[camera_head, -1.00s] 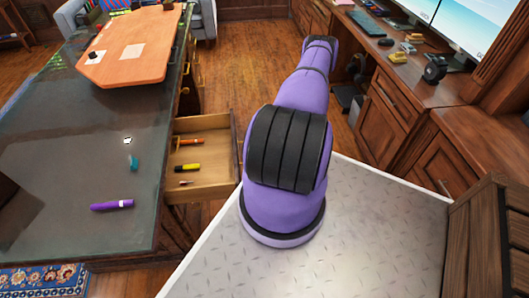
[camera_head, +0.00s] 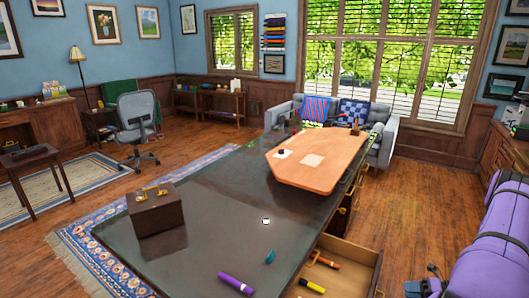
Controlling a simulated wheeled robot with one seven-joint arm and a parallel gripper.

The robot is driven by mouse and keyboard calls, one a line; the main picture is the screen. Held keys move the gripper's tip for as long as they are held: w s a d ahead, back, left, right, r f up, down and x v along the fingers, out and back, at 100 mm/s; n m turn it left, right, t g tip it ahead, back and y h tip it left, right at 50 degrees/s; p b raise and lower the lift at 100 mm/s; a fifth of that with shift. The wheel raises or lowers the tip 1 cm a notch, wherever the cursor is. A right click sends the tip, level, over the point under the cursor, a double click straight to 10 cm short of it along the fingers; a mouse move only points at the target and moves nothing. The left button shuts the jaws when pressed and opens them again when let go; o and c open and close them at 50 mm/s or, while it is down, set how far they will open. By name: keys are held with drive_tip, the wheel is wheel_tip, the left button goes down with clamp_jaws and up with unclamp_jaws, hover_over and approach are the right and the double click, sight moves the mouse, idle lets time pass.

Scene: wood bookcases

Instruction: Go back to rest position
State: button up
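My purple arm (camera_head: 492,248) fills the lower right corner, folded close to the camera, with a small black part at its left side. The fingers of my gripper cannot be made out. The open drawer (camera_head: 345,262) of the dark-topped desk (camera_head: 200,235) stands left of my arm. In it lie an orange-red marker (camera_head: 327,263) and a yellow marker (camera_head: 312,286). A purple marker (camera_head: 236,284) lies on the desk top, with a small teal thing (camera_head: 270,257) and a small white thing (camera_head: 265,221) nearby.
A brown box (camera_head: 155,210) and an orange-brown board (camera_head: 318,160) sit on the desk. A grey sofa (camera_head: 390,145) stands behind it, and an office chair (camera_head: 137,115) at the left. Wood floor (camera_head: 430,185) is clear between desk and right-hand cabinets.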

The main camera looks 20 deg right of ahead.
drive_tip(key=w+a+r+n+g, duration=0.25)
drive_tip(key=w+r+n, duration=0.3)
drive_tip(key=r, duration=0.55)
drive_tip(key=w+a+r+n+g, duration=0.2)
drive_tip(key=w+r+n+g, duration=0.3)
drive_tip(key=r, duration=0.6)
drive_tip(key=w+a+r+n+g+h, duration=0.1)
drive_tip(key=a+r+n+h, duration=0.1)
drive_tip(key=a+r+n, duration=0.55)
drive_tip(key=w+a+r+n+g+h, duration=0.1)
drive_tip(key=w+a+r+n+h, duration=0.3)
drive_tip(key=r, duration=0.7)
drive_tip(key=s+a+r+n+h, duration=0.1)
drive_tip(key=s+a+r+n, duration=0.35)
drive_tip(key=a+r, duration=0.3)
drive_tip(key=s+a+r+n+h, duration=0.1)
drive_tip(key=s+a+r+n, duration=0.4)
drive_tip(key=a, duration=0.3)
drive_tip(key=s+a+r+n+t+h, duration=0.1)
drive_tip(key=s+a+r+n, duration=0.1)
drive_tip(key=s+n, duration=0.1)
drive_tip(key=s+a+r+n+t+h, duration=0.1)
drive_tip(key=s+a+r+n+t, duration=0.1)
drive_tip(key=s, duration=0.4)
drive_tip(key=s+a+r+n+t+h, duration=0.1)
drive_tip(key=s+a+r+n+t, duration=0.1)
drive_tip(key=s+a+n, duration=0.1)
drive_tip(key=shift+s+a+r+n, duration=0.3)
drive_tip(key=shift+s+r+n, duration=0.1)
drive_tip(key=shift+s+n, duration=0.55)
